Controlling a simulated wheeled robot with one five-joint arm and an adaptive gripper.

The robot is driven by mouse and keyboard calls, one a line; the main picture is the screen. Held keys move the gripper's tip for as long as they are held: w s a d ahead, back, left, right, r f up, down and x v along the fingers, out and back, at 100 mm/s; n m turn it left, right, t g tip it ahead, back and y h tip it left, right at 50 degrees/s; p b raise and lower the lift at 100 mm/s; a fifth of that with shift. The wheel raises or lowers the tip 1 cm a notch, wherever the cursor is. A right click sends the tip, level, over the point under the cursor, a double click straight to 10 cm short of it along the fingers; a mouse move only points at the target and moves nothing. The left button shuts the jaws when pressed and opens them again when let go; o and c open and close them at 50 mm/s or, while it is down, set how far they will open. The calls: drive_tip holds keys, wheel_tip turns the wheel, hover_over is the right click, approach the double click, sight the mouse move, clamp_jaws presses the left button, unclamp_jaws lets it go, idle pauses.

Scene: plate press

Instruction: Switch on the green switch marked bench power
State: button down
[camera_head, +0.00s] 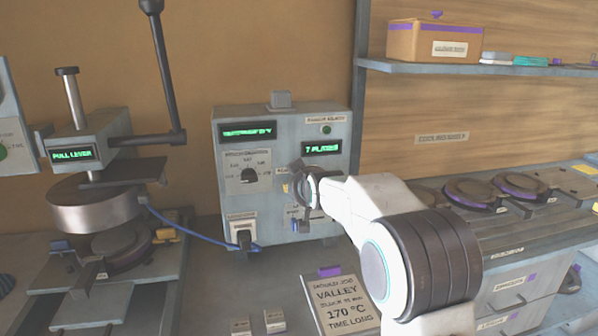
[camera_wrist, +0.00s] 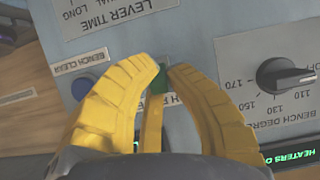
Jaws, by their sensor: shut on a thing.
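The green switch (camera_wrist: 158,79) sits on the grey control box panel in the wrist view, between my yellow fingertips. My gripper (camera_wrist: 167,68) is shut on it, with a fingertip on each side. The fingers hide part of the switch and most of the label under it; only a few letters show. Whether the switch is on or off cannot be told. In the head view, my gripper reaches the front of the control box (camera_head: 232,160), and my wrist hides its lower right part, including the switch.
Beside the switch are a blue button (camera_wrist: 82,88) marked bench clear and a black bench degrees knob (camera_wrist: 280,76). A press (camera_head: 95,205) with a long lever stands at left. A job card (camera_head: 341,303) lies before the box. Round plates (camera_head: 468,193) lie at right.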

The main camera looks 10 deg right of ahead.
drive_tip(key=shift+w+r+g+p, duration=0.1)
drive_tip(key=shift+r+g+p, duration=0.3)
drive_tip(key=shift+p, duration=0.45)
drive_tip(key=c, duration=1.6)
unclamp_jaws()
drive_tip(key=o, duration=0.4)
drive_tip(key=shift+f, duration=0.2)
drive_tip(key=v, duration=1.2)
